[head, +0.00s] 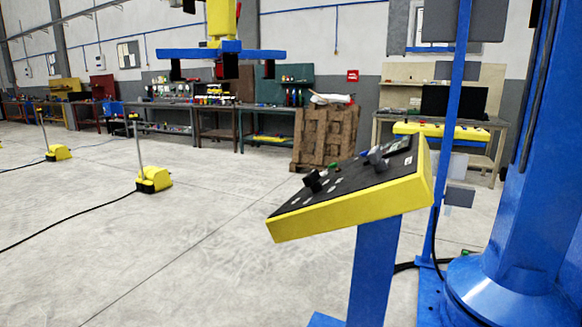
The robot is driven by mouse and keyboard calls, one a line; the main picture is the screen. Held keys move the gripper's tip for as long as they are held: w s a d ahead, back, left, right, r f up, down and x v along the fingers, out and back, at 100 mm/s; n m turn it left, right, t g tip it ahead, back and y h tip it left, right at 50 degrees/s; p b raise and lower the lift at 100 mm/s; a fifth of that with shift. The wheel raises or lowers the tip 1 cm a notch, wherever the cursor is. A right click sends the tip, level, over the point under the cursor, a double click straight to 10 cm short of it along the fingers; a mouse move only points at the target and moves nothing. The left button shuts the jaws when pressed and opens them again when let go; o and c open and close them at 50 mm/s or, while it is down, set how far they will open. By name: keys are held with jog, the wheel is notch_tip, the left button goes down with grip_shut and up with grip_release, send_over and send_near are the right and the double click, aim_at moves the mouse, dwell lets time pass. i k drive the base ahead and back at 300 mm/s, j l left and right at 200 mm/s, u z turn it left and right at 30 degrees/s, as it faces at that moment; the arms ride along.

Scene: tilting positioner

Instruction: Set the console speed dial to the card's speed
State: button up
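The console (427,188) has a yellow frame and a sloping black panel on a blue post. A black knob (312,181) stands on the panel's near left part, and another dark knob (377,157) stands farther up on the right. I cannot tell which is the speed dial, and their settings are too small to read. A small green button (335,166) lies between them. A dark display (400,145) is near the panel's upper right edge. I cannot make out a speed card for certain. My gripper is not in view.
A thick blue column (540,170) rises right of the console, and a thin blue pole (456,90) stands just behind it. A brown pallet stack (325,137) and workbenches are farther back. Yellow pedals (153,179) with cables lie left.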

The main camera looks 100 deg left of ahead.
aim_at(310, 181)
jog(key=u, duration=2.45)
jog(key=z, duration=2.55)
jog(key=i+j+z, duration=0.3)
jog(key=i+z, duration=0.15)
jog(key=i+j+z, duration=0.45)
jog(key=i+l+u, duration=0.1)
jog(key=u, duration=2.6)
